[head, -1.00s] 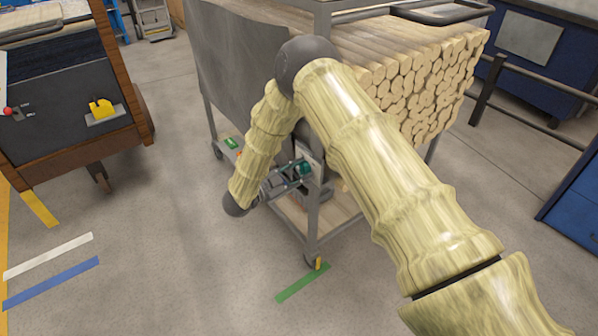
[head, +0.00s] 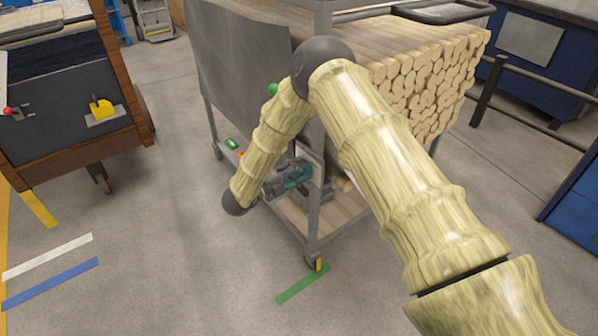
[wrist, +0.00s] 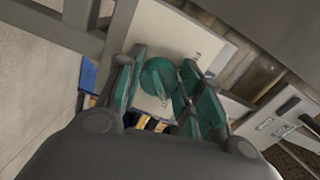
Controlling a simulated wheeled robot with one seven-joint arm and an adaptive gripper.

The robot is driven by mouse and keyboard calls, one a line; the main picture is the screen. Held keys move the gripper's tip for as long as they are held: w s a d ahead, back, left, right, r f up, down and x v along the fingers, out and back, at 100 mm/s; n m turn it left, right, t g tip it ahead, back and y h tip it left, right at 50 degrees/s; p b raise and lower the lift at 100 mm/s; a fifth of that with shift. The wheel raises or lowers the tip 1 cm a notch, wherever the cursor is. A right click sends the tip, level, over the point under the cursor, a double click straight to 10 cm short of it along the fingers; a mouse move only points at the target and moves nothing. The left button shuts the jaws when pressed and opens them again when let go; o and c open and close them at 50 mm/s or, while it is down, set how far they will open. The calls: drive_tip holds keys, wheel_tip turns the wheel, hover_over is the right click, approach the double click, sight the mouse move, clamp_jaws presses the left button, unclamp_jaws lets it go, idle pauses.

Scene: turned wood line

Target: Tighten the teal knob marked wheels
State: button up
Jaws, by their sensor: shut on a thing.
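The teal knob (wrist: 158,78) is on a pale panel (wrist: 178,32) fixed to the cart, centred in the wrist view. My gripper (wrist: 157,82) has a finger on either side of the knob and is shut on it. In the head view my gripper (head: 290,177) reaches the panel on the cart's near side. The knob itself is hard to make out there, hidden by the fingers. Marks on the panel near the knob are too small to read.
The grey cart (head: 313,225) carries a stack of round wood pieces (head: 430,85). A green knob-like thing (head: 273,89) shows beside my arm. A wooden-sided machine (head: 75,135) with a yellow switch stands at left. Floor between it and the cart is clear.

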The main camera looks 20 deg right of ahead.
drive_tip(key=shift+o, duration=0.2)
drive_tip(key=shift+m, duration=0.3)
drive_tip(key=shift+a, duration=0.1)
drive_tip(key=shift+c, duration=0.2)
drive_tip(key=o, duration=1)
drive_tip(key=shift+o, duration=0.2)
drive_tip(key=v, duration=1.2)
